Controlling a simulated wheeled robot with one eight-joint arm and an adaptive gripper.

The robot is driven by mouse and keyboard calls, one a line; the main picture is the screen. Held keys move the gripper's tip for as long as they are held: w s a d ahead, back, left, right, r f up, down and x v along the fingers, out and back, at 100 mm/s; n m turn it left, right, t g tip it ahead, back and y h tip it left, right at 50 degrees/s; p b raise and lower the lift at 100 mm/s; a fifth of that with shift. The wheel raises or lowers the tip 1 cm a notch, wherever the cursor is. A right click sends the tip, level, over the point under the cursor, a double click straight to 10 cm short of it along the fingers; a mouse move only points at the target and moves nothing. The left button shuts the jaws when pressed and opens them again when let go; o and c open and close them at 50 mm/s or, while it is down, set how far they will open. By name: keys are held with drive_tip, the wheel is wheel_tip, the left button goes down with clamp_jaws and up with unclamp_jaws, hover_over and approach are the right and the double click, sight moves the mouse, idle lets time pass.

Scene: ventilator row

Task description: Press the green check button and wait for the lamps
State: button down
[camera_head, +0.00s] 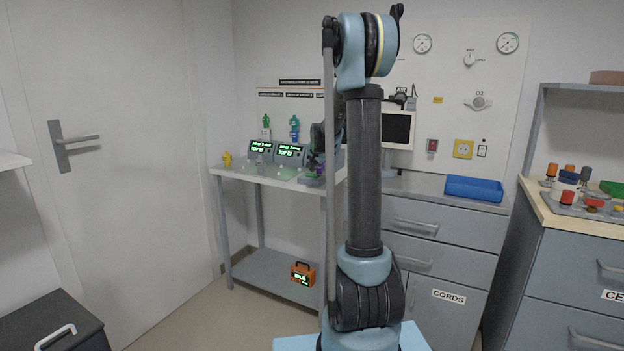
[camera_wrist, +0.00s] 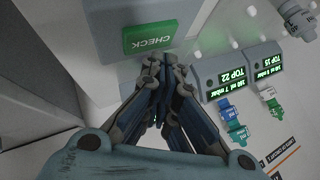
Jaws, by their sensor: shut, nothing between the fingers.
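The green button (camera_wrist: 150,37) marked CHECK sits on a grey housing at the top of the wrist view. My gripper (camera_wrist: 158,62) is shut and empty, its fingertips at the button's lower edge in the picture. Whether they touch it I cannot tell. In the head view, my gripper (camera_head: 316,168) is small and dark at the right end of the grey table (camera_head: 235,172), where I cannot make out the button. Two display units with lit green text, the left (camera_head: 262,150) and the right (camera_head: 290,153), stand on the table. I cannot make out any lamps clearly.
In the wrist view, the displays (camera_wrist: 224,78) are right of my fingers, with blue and green connectors (camera_wrist: 236,130) beyond. An orange device (camera_head: 303,273) rests on the lower shelf.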

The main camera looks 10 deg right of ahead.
sight(315, 175)
drive_tip(key=shift+f, duration=0.75)
idle(0.9)
drive_tip(key=shift+r, duration=0.8)
drive_tip(key=shift+r, duration=0.15)
drive_tip(key=shift+r, duration=2.35)
